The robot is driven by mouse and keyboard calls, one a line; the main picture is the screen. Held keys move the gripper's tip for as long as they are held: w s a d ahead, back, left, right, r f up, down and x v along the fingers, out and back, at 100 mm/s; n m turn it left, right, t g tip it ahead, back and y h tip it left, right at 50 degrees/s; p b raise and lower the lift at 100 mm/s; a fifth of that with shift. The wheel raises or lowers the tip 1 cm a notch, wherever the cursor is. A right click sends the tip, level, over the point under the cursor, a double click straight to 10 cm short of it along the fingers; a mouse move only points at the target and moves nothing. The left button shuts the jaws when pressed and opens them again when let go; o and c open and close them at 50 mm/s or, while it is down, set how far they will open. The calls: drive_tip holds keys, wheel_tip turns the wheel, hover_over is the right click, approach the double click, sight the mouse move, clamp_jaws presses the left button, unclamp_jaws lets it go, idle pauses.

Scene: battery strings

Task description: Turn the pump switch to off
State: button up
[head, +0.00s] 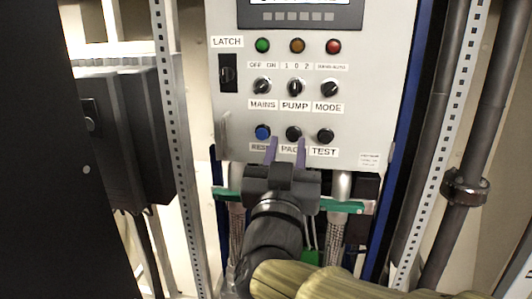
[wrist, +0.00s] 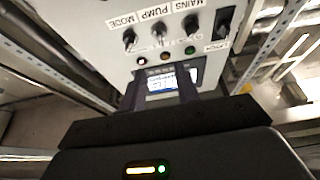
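The pump switch (head: 296,87) is a small black rotary knob in the middle of the upper knob row on the grey panel, above the PUMP label and below a "1 0 2" plate. Its exact pointer position is too small to read surely. It also shows upside down in the wrist view (wrist: 160,31). My gripper (head: 287,148) is in front of the panel, below the pump switch, around the height of the lower button labels. Its two purple fingers are apart with nothing between them. In the wrist view the fingers (wrist: 161,90) point toward the panel.
The mains knob (head: 262,86) and mode knob (head: 329,88) flank the pump switch closely. Below are a blue button (head: 262,132) and two black buttons. Three lamps and a display (head: 300,14) sit above. A latch (head: 228,73) is at left, and a handle (head: 222,135) sticks out lower left.

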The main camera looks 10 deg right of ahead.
drive_tip(key=shift+p+v, duration=0.35)
drive_tip(key=shift+v, duration=0.45)
drive_tip(key=shift+w, duration=0.1)
drive_tip(key=w+a+f+n+g+y, duration=0.1)
drive_tip(key=w+f+n+g+y, duration=0.2)
drive_tip(key=f, duration=0.7)
drive_tip(key=w+a+f+n+g+y, duration=0.1)
drive_tip(key=w+f+n+g+y, duration=0.15)
drive_tip(key=f+g+y, duration=0.6)
drive_tip(key=s+d+f+m+g+h, duration=0.1)
drive_tip(key=s+d+f+g+h, duration=0.1)
drive_tip(key=s+f, duration=0.3)
drive_tip(key=s+d+f+m+g+h, duration=0.1)
drive_tip(key=s+d+f+g, duration=0.4)
drive_tip(key=f, duration=0.7)
drive_tip(key=shift+s+h, duration=0.55)
drive_tip(key=shift+h, duration=0.2)
drive_tip(key=shift+d, duration=0.15)
drive_tip(key=shift+w+d, duration=0.1)
